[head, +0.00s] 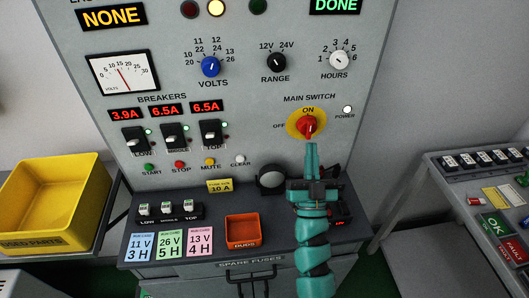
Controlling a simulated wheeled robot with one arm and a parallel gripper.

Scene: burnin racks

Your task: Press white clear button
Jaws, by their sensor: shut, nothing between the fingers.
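My gripper (311,146) is shut and empty. In the picture its fingertips are right of the white button and a little higher, just below the red main switch knob (308,125). I cannot tell how far the fingertips are from the panel.
Green start (149,172) and red stop (180,170) buttons are farther left in the row. Below, a ledge holds an orange tray (243,243) and a dark round-headed device (271,178). A yellow bin (85,190) stands left.

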